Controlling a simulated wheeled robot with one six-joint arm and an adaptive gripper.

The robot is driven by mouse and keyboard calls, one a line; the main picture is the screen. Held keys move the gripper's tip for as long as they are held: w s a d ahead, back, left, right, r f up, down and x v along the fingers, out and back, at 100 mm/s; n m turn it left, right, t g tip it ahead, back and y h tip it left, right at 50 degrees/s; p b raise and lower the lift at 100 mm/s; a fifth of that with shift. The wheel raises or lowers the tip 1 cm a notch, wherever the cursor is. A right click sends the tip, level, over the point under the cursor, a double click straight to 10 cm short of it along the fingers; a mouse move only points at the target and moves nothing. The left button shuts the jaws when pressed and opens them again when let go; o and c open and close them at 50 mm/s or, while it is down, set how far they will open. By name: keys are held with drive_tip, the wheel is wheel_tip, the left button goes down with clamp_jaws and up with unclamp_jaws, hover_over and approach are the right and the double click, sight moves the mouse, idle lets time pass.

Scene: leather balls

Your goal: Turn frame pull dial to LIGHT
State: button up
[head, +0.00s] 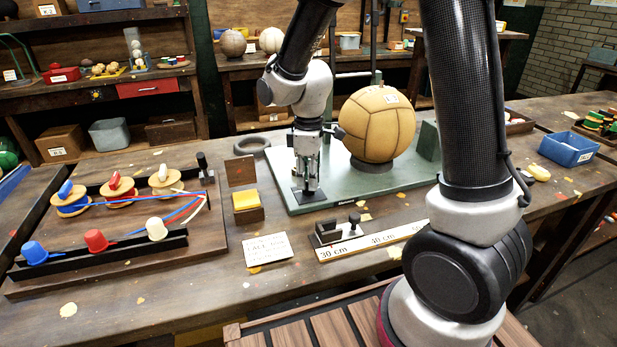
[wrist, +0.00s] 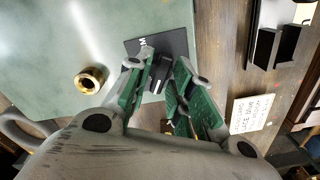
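The dial (wrist: 160,75) is a black knob on a dark square plate (head: 300,197) at the front left of the green frame base (head: 410,178). A pale letter, perhaps an M, shows at the plate's upper edge in the wrist view; the other markings are hidden. My gripper (head: 308,185) points down over the plate. In the wrist view my gripper (wrist: 159,66) is open, with one finger on each side of the knob. Gaps seem to show beside the knob; I cannot tell whether either finger touches it.
A tan leather ball (head: 378,125) sits on the base behind and right of my gripper. A brass ring (wrist: 90,80) stands near the dial. A yellow block (head: 246,199), a note card (head: 268,249) and a ruler strip (head: 372,241) lie nearby. A spool rack (head: 120,225) stands left.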

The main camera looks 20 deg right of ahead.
drive_tip(key=shift+o, duration=0.2)
wheel_tip(320, 180, up, 12)
idle(0.5)
idle(0.4)
drive_tip(key=s+d+r+m+t, duration=0.2)
drive_tip(key=s+d+m, duration=0.4)
drive_tip(key=s, duration=0.4)
drive_tip(key=s+d+r+m+t, duration=0.2)
drive_tip(key=s+d+r+m, duration=0.2)
drive_tip(key=s+d+m, duration=0.2)
drive_tip(key=s+d, duration=0.2)
drive_tip(key=s, duration=0.2)
drive_tip(key=shift+d+r, duration=0.35)
drive_tip(key=shift+d, duration=0.05)
